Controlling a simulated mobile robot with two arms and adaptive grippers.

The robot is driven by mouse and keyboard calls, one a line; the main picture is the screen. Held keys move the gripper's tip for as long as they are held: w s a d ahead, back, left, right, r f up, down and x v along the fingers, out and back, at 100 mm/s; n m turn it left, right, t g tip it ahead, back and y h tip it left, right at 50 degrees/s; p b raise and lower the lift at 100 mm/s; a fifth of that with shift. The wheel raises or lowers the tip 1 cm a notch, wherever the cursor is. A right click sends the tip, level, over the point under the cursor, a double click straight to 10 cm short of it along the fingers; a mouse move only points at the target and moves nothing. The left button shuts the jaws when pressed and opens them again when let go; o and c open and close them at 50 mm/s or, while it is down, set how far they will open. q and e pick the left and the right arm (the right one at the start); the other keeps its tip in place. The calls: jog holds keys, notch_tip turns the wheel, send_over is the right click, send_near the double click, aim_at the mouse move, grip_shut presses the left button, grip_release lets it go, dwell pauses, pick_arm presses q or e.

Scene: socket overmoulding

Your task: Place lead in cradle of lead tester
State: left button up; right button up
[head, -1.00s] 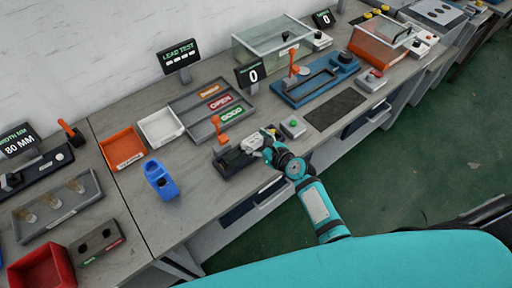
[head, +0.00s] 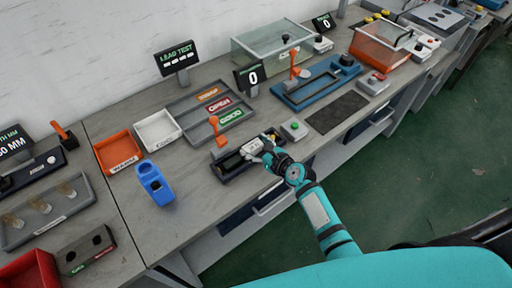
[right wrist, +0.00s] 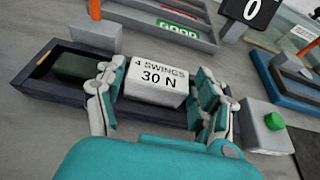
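The lead tester is a dark tray-like fixture (head: 229,168) at the bench's front edge, with an orange lever (head: 214,126) behind it. In the right wrist view it holds a dark green block (right wrist: 77,67) at left and a pale block (right wrist: 155,80) marked "4 SWINGS 30 N". My right gripper (head: 265,152) is over the tester's right part. In the right wrist view its fingers (right wrist: 160,100) are spread on both sides of the pale block; whether they touch it is unclear. I cannot make out a lead in these frames. My left gripper is out of view.
A "LEAD TEST" display (head: 176,58) stands behind. A grey sorting tray (head: 190,103) with GOOD and OPEN labels lies beyond the tester. A green-button box (head: 294,130) is close on the right. A blue holder (head: 155,184) stands left, with clear bench between.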

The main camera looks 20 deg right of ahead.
jog(key=shift+o, duration=1.3)
jog(key=shift+r, duration=0.15)
jog(key=v, duration=1.2)
jog(key=shift+p, duration=0.3)
